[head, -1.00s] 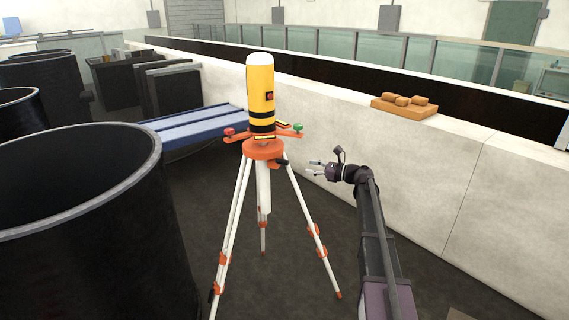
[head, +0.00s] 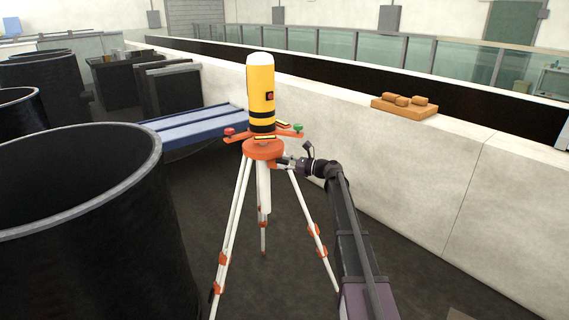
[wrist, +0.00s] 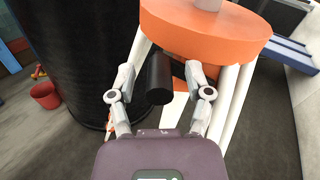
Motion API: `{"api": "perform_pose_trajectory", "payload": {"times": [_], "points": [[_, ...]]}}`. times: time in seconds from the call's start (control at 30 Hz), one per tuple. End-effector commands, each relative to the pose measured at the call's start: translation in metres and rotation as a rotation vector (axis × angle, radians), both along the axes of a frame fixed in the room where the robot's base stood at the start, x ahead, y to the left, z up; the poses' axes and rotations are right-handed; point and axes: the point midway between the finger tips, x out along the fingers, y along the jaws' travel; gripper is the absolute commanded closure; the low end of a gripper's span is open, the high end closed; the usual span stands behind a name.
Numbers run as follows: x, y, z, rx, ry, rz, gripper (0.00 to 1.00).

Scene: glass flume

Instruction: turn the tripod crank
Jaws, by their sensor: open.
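The tripod (head: 263,150) has an orange head and white legs with orange clamps, and stands upright on the dark floor. A yellow instrument with a white cap (head: 261,90) sits on top. In the wrist view, the crank's black grip (wrist: 158,80) sticks out below the orange head (wrist: 205,32). My gripper (head: 290,162) is at the right side of the tripod head. In the wrist view, my open gripper (wrist: 160,76) has one finger on each side of the black grip, with gaps visible. The crank is mostly hidden in the head view.
A large black tank (head: 85,220) stands close on the left. A blue bench (head: 195,128) is behind the tripod. A pale wall (head: 430,165) runs along the right, with tan blocks (head: 404,100) on its ledge. A red bucket (wrist: 46,95) is at left in the wrist view.

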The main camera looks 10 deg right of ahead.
Motion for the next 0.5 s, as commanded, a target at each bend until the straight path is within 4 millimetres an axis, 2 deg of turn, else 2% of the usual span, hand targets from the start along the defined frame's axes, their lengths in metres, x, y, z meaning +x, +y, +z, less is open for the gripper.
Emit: {"api": "perform_pose_trajectory", "payload": {"times": [0.2,0.27,0.43,0.5], "points": [[-0.0001,-0.0001,0.0000,0.000,0.000,0.000,0.35],[-0.0001,-0.0001,0.0000,0.000,0.000,0.000,0.50],[0.0000,-0.0002,0.0000,0.000,0.000,0.000,1.00],[0.0000,-0.0002,0.0000,0.000,0.000,0.000,1.00]]}}
